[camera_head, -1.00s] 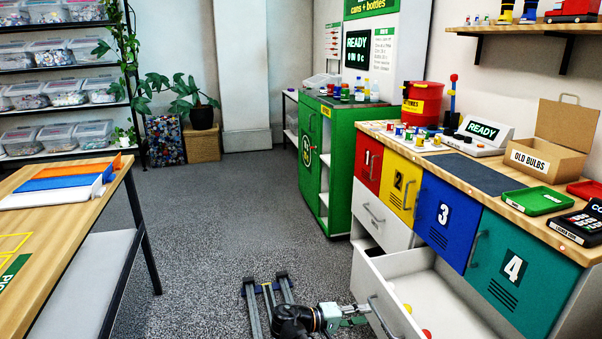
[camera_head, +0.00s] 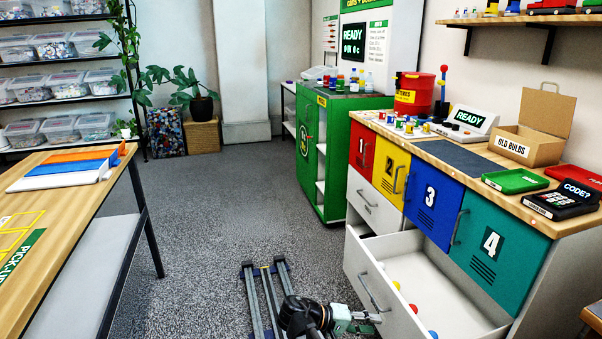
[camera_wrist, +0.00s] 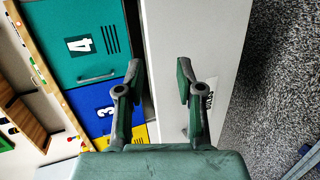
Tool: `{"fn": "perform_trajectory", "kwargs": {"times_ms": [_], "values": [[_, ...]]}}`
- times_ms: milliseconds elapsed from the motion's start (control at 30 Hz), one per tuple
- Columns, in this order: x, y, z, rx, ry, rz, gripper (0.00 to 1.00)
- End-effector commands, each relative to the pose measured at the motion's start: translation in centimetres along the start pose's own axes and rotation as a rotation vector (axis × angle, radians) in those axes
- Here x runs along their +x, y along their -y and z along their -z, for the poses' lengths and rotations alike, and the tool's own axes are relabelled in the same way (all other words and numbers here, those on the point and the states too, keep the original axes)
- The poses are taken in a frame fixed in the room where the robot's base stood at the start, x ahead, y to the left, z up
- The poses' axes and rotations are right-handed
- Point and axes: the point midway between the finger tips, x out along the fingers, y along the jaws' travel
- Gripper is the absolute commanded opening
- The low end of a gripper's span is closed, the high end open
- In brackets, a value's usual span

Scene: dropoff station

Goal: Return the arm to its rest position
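My gripper (camera_head: 372,318) is low on the left of the open white drawer (camera_head: 392,294) in the head view, near the drawer's front and handle. In the wrist view my gripper (camera_wrist: 160,82) has its two fingers spread apart with nothing between them. The white drawer front (camera_wrist: 190,30) lies beyond the fingers. The teal door marked 4 (camera_wrist: 80,45) and the blue door marked 3 (camera_wrist: 105,108) show to the left. In the head view, the lower part of my arm is cut off by the bottom edge.
The open drawer holds several small coloured balls and juts into the aisle. A wooden counter (camera_head: 455,152) runs above the cabinets. A wooden table (camera_head: 60,215) stands at left. A green cabinet (camera_head: 310,155) stands further back.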

Motion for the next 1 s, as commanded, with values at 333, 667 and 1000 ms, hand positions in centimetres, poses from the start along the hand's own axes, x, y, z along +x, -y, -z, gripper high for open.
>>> {"fn": "perform_trajectory", "kwargs": {"times_ms": [333,667,1000], "values": [[5.0,0.2,-4.9,0.068,0.172,0.129,0.37],[10.2,0.1,-10.0,0.159,0.348,0.251,0.37],[15.0,0.1,-14.9,0.264,0.495,0.343,0.37]]}}
